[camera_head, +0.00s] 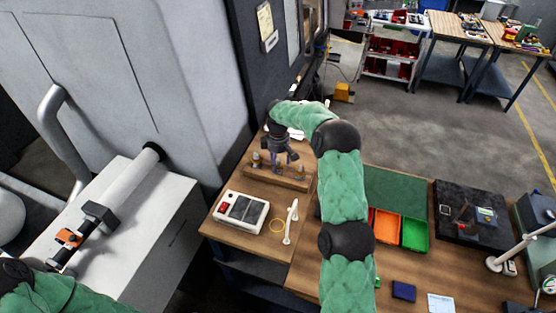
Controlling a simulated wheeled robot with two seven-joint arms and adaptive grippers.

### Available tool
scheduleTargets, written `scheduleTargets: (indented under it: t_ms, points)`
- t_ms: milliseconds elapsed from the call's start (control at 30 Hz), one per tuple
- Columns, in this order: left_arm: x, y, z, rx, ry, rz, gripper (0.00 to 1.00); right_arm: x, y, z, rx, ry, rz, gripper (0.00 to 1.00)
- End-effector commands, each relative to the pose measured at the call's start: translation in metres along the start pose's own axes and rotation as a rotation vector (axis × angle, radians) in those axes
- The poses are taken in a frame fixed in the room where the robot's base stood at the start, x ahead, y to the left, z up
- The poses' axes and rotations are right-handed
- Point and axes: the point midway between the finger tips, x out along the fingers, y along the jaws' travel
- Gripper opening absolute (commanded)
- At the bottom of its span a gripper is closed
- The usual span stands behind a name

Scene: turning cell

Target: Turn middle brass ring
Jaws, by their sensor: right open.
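A wooden base (262,174) stands on the bench near the grey wall and carries small upright brass-coloured fittings. One brass fitting (257,160) shows at its left end and another (300,171) at its right. The middle brass ring is hidden or too small to make out behind my right gripper. My right gripper (283,161) is open and points down over the middle of the base. I cannot tell whether its fingers touch anything. My left arm's green sleeve shows at the bottom left, but its gripper is out of view.
Orange (386,224) and green (414,234) bins stand right of my arm. A large grey machine fills the left.

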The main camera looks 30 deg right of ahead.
Motion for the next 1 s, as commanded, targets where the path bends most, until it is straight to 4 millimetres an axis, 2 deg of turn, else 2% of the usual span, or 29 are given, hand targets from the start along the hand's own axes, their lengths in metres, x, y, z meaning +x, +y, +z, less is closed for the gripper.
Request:
scheduleTargets:
  t_ms: [133, 333, 667, 1000]
  points:
    - [0.000, 0.000, 0.000, 0.000, 0.000, 0.000, 0.58, 0.000, 0.000, 0.000, 0.000, 0.000, 0.000, 0.64]
    - [0.000, 0.000, 0.000, 0.000, 0.000, 0.000, 0.58, 0.000, 0.000, 0.000, 0.000, 0.000, 0.000, 0.07]
    - [0.004, -0.001, 0.000, 0.000, 0.000, 0.000, 0.58, 0.000, 0.000, 0.000, 0.026, 0.001, 0.001, 0.07]
    - [0.023, -0.008, -0.001, 0.000, 0.000, 0.000, 0.58, 0.002, 0.000, -0.001, 0.226, 0.002, 0.002, 0.07]
